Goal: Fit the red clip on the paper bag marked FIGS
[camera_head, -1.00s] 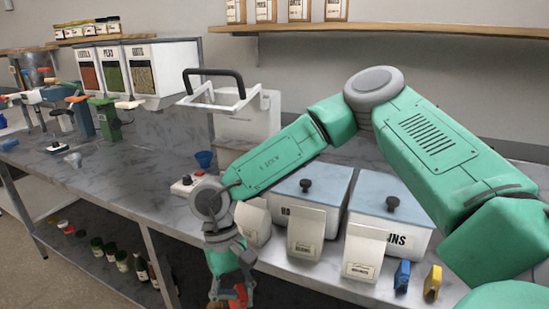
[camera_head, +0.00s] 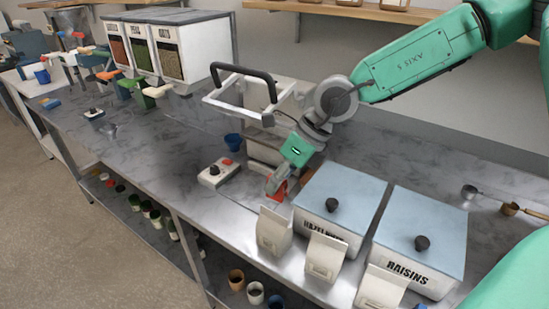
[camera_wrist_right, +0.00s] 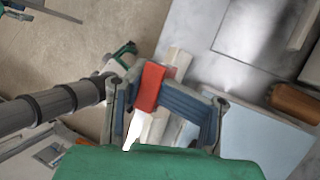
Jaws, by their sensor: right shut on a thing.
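My right gripper (camera_head: 277,186) is shut on the red clip (camera_head: 282,191), above the worktop to the left of the HAZELNUTS bin and behind the leftmost bag. The clip also shows between the fingers of the gripper (camera_wrist_right: 165,98) in the right wrist view, where its red side (camera_wrist_right: 150,87) faces the camera. Three pale paper bags stand in a row at the front edge: a left one (camera_head: 274,230), a middle one (camera_head: 325,256) and a right one (camera_head: 382,288). Their labels are too small to read, so I cannot tell which says FIGS. My left gripper is not in view.
Behind the bags stand the HAZELNUTS bin (camera_head: 338,205) and the RAISINS bin (camera_head: 420,240), both with knobbed lids. A white switch box (camera_head: 218,172) and a white machine with a dark handle (camera_head: 245,95) stand to the left. The worktop (camera_head: 170,150) has free room at left.

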